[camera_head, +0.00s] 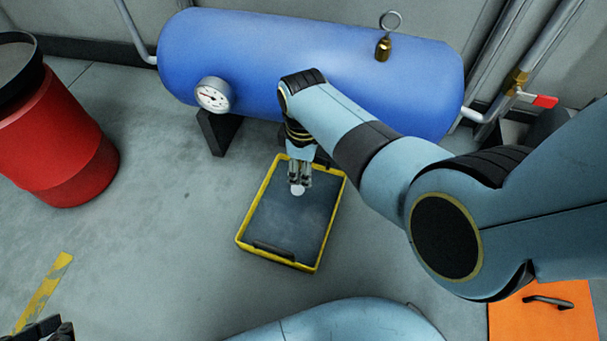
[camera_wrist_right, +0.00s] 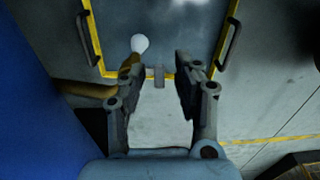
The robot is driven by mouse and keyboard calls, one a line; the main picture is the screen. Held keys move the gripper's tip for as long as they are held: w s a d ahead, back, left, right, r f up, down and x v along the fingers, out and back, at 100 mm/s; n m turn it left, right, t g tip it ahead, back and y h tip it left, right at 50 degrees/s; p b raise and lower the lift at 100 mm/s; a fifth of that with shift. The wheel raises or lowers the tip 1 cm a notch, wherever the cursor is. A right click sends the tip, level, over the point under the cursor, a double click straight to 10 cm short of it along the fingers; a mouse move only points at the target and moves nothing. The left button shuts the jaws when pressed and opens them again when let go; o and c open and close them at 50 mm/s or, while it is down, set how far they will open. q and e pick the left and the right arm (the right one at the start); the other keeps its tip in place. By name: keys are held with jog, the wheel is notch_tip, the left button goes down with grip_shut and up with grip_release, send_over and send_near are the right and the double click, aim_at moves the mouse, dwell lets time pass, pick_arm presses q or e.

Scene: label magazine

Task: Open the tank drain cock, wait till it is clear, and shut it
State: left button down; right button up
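The blue tank (camera_head: 330,60) lies across the back in the head view. In the right wrist view, a brass drain pipe (camera_wrist_right: 98,91) leads from the tank to the drain cock (camera_wrist_right: 130,64). A rounded white patch (camera_wrist_right: 139,43) shows at its outlet, perhaps discharge; it also shows in the head view (camera_head: 297,190). A small grey lever-like piece (camera_wrist_right: 159,77) shows between the fingertips. My right gripper (camera_wrist_right: 160,66) is open, its fingers apart on either side of that piece; contact is unclear. My left gripper (camera_head: 45,330) is only partly visible at the bottom left corner.
A yellow-rimmed tray (camera_head: 257,197) lies on the floor below the cock. The tank carries a gauge (camera_head: 213,95) and a brass ring-topped valve (camera_head: 384,48). A red drum (camera_head: 55,140) stands left. A red-handled pipe valve (camera_head: 543,101) and orange case (camera_head: 520,318) are right.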

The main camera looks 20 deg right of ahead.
jog(key=shift+f+b, duration=0.3)
jog(key=shift+f, duration=0.15)
jog(key=shift+c, duration=0.3)
grip_shut()
